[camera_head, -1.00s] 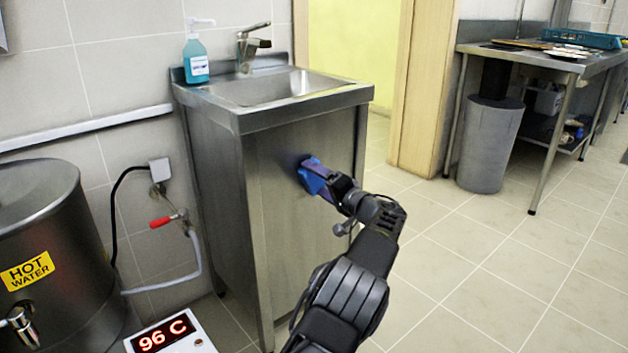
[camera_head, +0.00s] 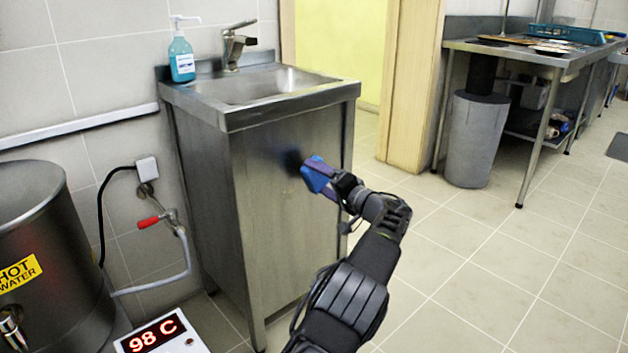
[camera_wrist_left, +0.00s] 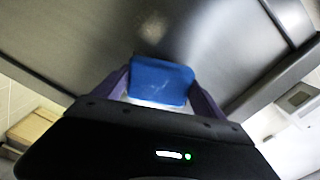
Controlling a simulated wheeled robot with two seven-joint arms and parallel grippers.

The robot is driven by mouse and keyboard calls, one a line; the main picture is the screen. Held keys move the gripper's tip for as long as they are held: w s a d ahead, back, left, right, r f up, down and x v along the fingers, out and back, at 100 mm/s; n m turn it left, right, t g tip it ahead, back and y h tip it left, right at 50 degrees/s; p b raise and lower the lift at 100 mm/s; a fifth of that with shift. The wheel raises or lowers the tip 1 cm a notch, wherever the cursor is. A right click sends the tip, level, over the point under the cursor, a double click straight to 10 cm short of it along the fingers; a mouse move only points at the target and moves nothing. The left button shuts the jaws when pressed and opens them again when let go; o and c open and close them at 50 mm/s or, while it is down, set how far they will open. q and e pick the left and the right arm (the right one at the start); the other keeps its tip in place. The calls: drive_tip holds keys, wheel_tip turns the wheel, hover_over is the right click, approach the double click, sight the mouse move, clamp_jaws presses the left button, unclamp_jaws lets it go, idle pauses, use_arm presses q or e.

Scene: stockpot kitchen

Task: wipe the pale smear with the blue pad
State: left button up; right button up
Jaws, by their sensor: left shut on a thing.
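The blue pad (camera_head: 317,175) is held in my left gripper (camera_head: 326,180), in front of the steel front panel (camera_head: 270,220) of the sink cabinet. In the left wrist view, the pad (camera_wrist_left: 161,80) sits between the two purple fingers, with the panel (camera_wrist_left: 90,40) beyond it. A dark blurred patch shows on the panel just left of the pad in the head view. The pad looks slightly apart from the panel, but contact is hard to tell. A faint pale patch shows on the panel in the left wrist view; I cannot tell smear from reflection. My right gripper is out of view.
A steel sink (camera_head: 265,87) with a blue soap bottle (camera_head: 181,55) tops the cabinet. A hot water boiler (camera_head: 40,255) and a red-handled valve (camera_head: 150,221) stand left. A grey bin (camera_head: 474,140) is under the table at right. The tiled floor (camera_head: 480,270) is clear.

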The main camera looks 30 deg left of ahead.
use_arm(q)
drive_tip(key=b+v, duration=0.1)
drive_tip(key=v, duration=0.1)
drive_tip(key=shift+s+d, duration=0.1)
drive_tip(key=shift+d, duration=0.2)
drive_tip(key=shift+s+d, duration=0.15)
drive_tip(key=shift+d, duration=0.1)
drive_tip(key=shift+b+v, duration=0.35)
drive_tip(key=shift+v, duration=0.4)
drive_tip(key=shift+s+d, duration=0.2)
drive_tip(key=shift+d, duration=0.45)
